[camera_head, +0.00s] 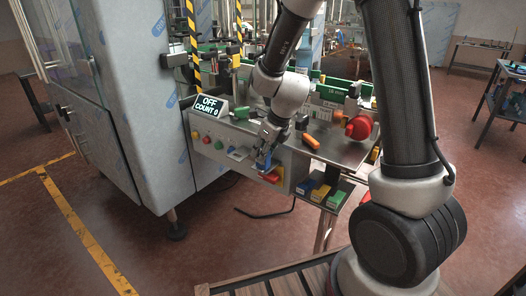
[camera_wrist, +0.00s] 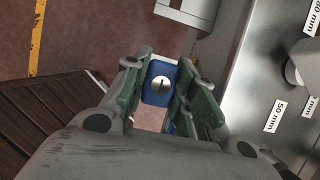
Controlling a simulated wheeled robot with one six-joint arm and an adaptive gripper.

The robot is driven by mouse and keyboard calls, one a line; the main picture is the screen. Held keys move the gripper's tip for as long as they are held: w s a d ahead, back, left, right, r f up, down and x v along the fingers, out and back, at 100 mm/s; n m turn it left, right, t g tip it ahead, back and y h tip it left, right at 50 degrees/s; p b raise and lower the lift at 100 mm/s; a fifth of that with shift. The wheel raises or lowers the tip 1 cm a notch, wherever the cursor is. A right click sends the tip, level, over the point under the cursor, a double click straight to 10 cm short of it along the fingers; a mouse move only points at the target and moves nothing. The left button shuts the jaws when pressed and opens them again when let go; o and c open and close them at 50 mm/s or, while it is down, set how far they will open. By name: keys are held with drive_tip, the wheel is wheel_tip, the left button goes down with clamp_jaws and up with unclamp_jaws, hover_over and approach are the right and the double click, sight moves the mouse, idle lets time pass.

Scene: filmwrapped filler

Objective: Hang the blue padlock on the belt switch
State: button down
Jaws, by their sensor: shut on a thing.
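My gripper (camera_head: 265,156) is in front of the machine's control panel, at its right part. In the wrist view my gripper (camera_wrist: 160,92) is shut on the blue padlock (camera_wrist: 160,83), whose body with a round keyhole face shows between the green finger pads. The blue padlock is small and partly covered by the fingers in the head view. A red-orange switch handle (camera_head: 271,177), probably the belt switch, is on the panel just below my gripper. Whether the padlock touches it cannot be told. The shackle cannot be made out.
The panel carries several buttons, such as a red one (camera_head: 207,140), under a display (camera_head: 208,105) reading OFF, COUNT 0. A shelf below holds blue, yellow and green items (camera_head: 320,192). An orange object (camera_head: 311,141) lies on the metal table (camera_head: 340,152). A red knob (camera_head: 359,127) stands behind.

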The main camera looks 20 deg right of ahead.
idle(0.3)
drive_tip(key=c, duration=1.1)
unclamp_jaws()
drive_tip(key=shift+f, duration=0.1)
drive_tip(key=v, duration=1.2)
drive_tip(key=shift+s+d+r+n+t+h, duration=0.15)
drive_tip(key=shift+s+d+r+n+h, duration=0.3)
drive_tip(key=shift+s+d+r+n, duration=2.6)
drive_tip(key=shift+s+d+r+n+t+h, duration=0.1)
drive_tip(key=shift+s+d+n+h, duration=0.65)
drive_tip(key=shift+s+n, duration=4.8)
drive_tip(key=shift+s+d+r+n+t+h, duration=0.15)
drive_tip(key=shift+s+d+r+n, duration=1.9)
drive_tip(key=shift+n, duration=3.75)
